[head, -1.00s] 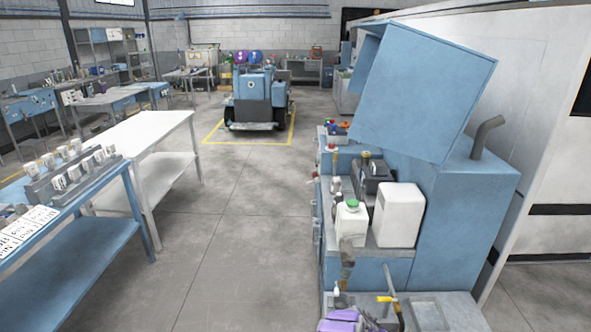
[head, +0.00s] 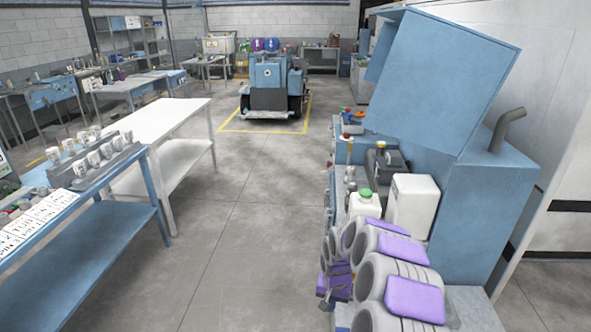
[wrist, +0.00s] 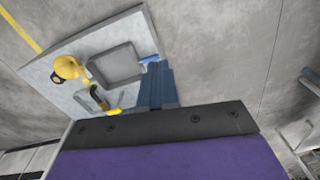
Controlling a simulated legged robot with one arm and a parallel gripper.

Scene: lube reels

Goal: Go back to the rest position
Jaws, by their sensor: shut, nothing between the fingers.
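My arm (head: 395,275), with grey rounded links and purple covers, is folded up at the lower right of the head view, in front of the blue machine. My gripper (wrist: 160,68) shows in the wrist view as two blue-grey fingers side by side, shut and empty. They stand out from a dark bar above a purple cover. Beyond the fingertips in the picture is a light grey platform (wrist: 130,30) with a square recess. A yellow round item (wrist: 68,67) and a black-and-yellow handled tool (wrist: 100,98) lie on it. The gripper's fingertips are not clear in the head view.
A blue machine (head: 485,190) with a raised lid, white canisters (head: 412,205) and a pipe stands at the right. A blue bench (head: 95,240) with white cups and a white table (head: 150,122) stand at the left. A blue vehicle (head: 270,85) is at the back. The aisle floor (head: 240,220) is clear.

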